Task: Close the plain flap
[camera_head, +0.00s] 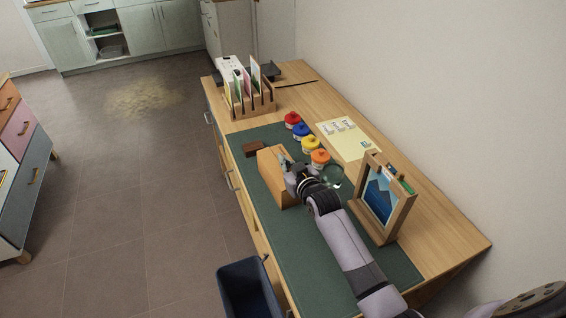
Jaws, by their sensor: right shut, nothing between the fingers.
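A plain tan wooden piece (274,182), box-like, sits on the green desk mat. It may carry the plain flap, but I cannot make out a separate flap or hinge, or whether it is open. My right arm reaches in from the bottom right. My right gripper (285,163) is small and partly hidden by its own wrist, at the right side of the wooden piece near its top edge. It is shut and empty. I cannot tell whether it touches the wood. My left gripper is not in view.
A small brown block (254,149) lies behind the wooden piece. Several coloured-lid jars (310,145) and a magnifying glass (334,175) are to the right. A picture frame (381,197) stands close to my arm. A file rack (250,92) is at the far end; a blue bin (247,288) stands below.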

